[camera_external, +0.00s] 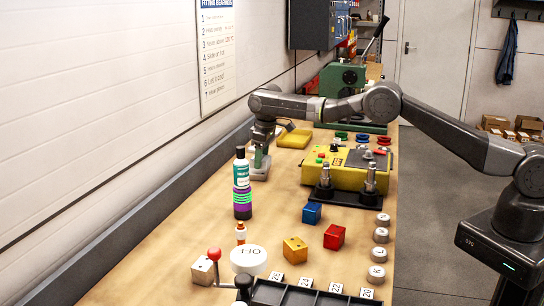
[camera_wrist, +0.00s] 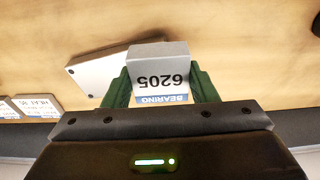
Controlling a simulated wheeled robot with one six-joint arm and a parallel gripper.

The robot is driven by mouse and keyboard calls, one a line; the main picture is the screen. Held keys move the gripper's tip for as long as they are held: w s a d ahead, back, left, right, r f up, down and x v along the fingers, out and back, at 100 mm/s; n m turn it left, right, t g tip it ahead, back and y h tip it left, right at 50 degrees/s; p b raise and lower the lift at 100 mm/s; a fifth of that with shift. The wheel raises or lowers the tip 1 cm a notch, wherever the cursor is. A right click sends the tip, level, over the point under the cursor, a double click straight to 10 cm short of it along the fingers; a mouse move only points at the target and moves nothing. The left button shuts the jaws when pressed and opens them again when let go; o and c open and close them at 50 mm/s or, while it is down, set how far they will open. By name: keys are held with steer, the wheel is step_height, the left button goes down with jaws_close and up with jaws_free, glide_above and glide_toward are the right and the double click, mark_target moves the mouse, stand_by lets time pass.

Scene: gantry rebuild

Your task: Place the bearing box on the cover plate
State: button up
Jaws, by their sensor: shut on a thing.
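The bearing box (camera_wrist: 160,78) is a small grey-white box with a blue strip, marked BEARING 6205, upside down in the wrist view. My gripper (camera_wrist: 160,90) is shut on it, one green finger at each side. In the external view my gripper (camera_external: 261,152) is low over the far left of the bench, with a pale grey shape under it. The cover plate (camera_wrist: 92,76), a flat grey plate with small corner holes, lies behind and left of the box in the wrist view. The box overlaps its right part; I cannot tell whether they touch.
A yellow machine (camera_external: 345,172) is to the right, a flat yellow item (camera_external: 295,139) behind. White labelled boxes (camera_wrist: 35,106) lie left in the wrist view. Bench wood right of the plate is bare.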

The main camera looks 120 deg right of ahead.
mark_target(265, 158)
steer(key=shift+f, duration=1.2)
steer(key=shift+f, duration=0.2)
steer(key=o, duration=1)
steer(key=shift+r, duration=0.1)
steer(key=r, duration=0.8)
steer(key=s+a+r+b, duration=0.1)
steer(key=r, duration=0.3)
